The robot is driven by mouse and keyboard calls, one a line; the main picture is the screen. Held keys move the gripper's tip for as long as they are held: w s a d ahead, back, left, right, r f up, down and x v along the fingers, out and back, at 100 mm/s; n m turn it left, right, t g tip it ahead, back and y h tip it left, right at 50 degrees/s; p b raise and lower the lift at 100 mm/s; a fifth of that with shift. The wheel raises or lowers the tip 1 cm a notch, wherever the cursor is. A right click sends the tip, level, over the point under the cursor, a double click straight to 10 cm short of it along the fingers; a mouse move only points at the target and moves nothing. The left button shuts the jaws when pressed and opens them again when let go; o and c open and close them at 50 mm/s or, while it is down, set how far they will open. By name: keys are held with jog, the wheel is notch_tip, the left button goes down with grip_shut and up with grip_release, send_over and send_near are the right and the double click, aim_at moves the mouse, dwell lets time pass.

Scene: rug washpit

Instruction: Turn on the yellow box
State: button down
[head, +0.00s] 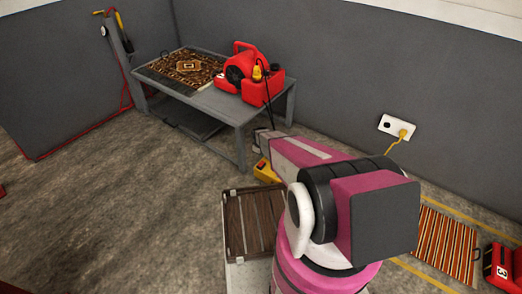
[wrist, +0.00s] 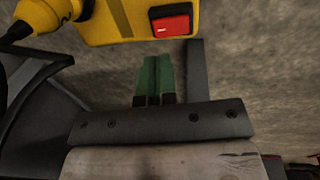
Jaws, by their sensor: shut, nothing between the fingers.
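The yellow box (wrist: 110,22) lies on the floor at the top of the wrist view, with a red rocker switch (wrist: 171,22) on its face. A black cable leaves its left end. The red switch has a small white mark; I cannot tell whether it is on or off. In the head view the yellow box (head: 264,172) shows small, partly hidden behind my arm. My gripper (wrist: 154,62) has green fingers, shut together and empty. In the wrist view the fingertips appear just below the switch; a gap in depth cannot be judged.
A grey table (head: 226,113) holds a patterned rug (head: 183,66) and a red blower (head: 240,70). A wall socket (head: 392,127) has a yellow plug and cord. A slatted brown panel (head: 250,222) and a striped rug (head: 445,243) lie nearby.

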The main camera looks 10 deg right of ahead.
aim_at(261, 163)
jog(key=f, duration=0.6)
jog(key=shift+w+d+f, duration=0.2)
jog(key=shift+w+d, duration=0.1)
jog(key=shift+d, duration=0.05)
jog(key=shift+w+d+f, duration=0.1)
jog(key=shift+w+f, duration=0.05)
jog(key=shift+f, duration=0.1)
jog(key=shift+g, duration=0.3)
jog(key=shift+s, duration=0.25)
jog(key=shift+s+a+r, duration=0.25)
jog(key=shift+s+a, duration=0.15)
jog(key=shift+a, duration=0.25)
jog(key=shift+r, duration=0.15)
notch_tip(261, 163, up, 10)
jog(key=shift+s+a+r, duration=0.25)
jog(key=shift+s+a, duration=0.1)
